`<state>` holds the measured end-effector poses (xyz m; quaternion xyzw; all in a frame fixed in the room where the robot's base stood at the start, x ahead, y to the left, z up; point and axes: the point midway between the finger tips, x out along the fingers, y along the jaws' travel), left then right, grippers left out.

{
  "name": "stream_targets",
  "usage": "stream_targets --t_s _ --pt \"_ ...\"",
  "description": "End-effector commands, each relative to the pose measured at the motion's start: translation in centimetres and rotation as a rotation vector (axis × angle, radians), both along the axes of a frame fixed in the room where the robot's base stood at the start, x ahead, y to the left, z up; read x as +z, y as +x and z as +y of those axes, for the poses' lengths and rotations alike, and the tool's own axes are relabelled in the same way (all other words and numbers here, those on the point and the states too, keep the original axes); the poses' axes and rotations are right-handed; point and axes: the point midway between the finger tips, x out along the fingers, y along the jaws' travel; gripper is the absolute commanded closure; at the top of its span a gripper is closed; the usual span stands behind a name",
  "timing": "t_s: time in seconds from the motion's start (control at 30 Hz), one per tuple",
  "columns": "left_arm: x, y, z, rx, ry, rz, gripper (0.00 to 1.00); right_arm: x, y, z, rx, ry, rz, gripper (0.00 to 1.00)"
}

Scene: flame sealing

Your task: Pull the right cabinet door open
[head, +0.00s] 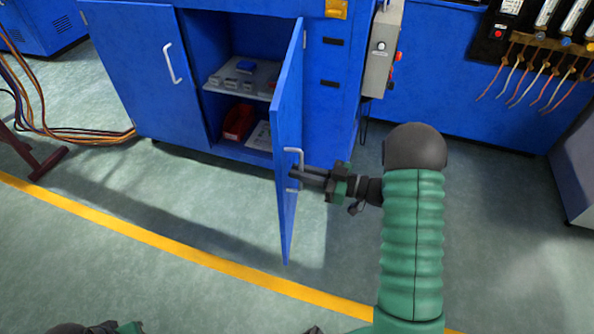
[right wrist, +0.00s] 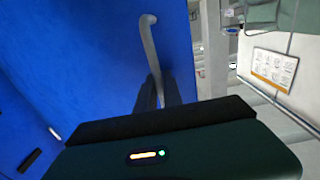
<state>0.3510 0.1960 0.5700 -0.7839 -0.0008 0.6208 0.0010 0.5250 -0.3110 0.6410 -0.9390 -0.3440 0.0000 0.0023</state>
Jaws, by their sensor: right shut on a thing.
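The blue right cabinet door (head: 287,125) stands swung well out from the cabinet in the head view, seen nearly edge-on. Its pale bar handle (head: 301,160) is on the side facing right. My right gripper (head: 296,174) is at the handle, shut on it. In the right wrist view the handle (right wrist: 150,50) runs down between the dark fingers (right wrist: 160,92), against the blue door (right wrist: 85,60). The fingers hide its lower part. My left gripper (head: 125,327) shows only as a dark and green piece at the bottom edge, and its jaws cannot be made out.
The left cabinet door (head: 150,75) is shut, with its own handle (head: 172,64). Inside the cabinet are a shelf (head: 240,88) with small items and a red object (head: 238,122) below. A grey control box (head: 382,55) hangs at the right. The floor (head: 200,210) before the door is clear.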

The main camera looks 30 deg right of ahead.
Motion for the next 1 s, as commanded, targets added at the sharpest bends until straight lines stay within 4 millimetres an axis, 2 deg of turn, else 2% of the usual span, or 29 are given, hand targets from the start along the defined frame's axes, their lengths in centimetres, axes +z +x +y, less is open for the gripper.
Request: stream_targets --t_s 0.3,0.33,0.47,0.83,1.0 --pt "0.0 0.0 0.0 0.0 0.0 0.0 0.67 0.1 0.1 -0.3 -0.008 -0.001 -0.005 1.0" --pt "0.0 0.0 0.0 0.0 0.0 0.0 0.67 0.1 0.1 -0.3 -0.008 -0.001 -0.005 0.85" --pt "0.0 0.0 0.0 0.0 0.0 0.0 0.67 0.1 0.1 -0.3 -0.007 -0.001 -0.003 0.68" --pt "0.3 0.0 0.0 0.0 0.0 0.0 0.67 0.1 -0.3 -0.6 -0.006 -0.001 -0.001 0.67" --pt "1.7 0.0 0.0 0.0 0.0 0.0 0.67 0.3 -2.8 -2.8 -0.01 0.0 0.001 0.67"
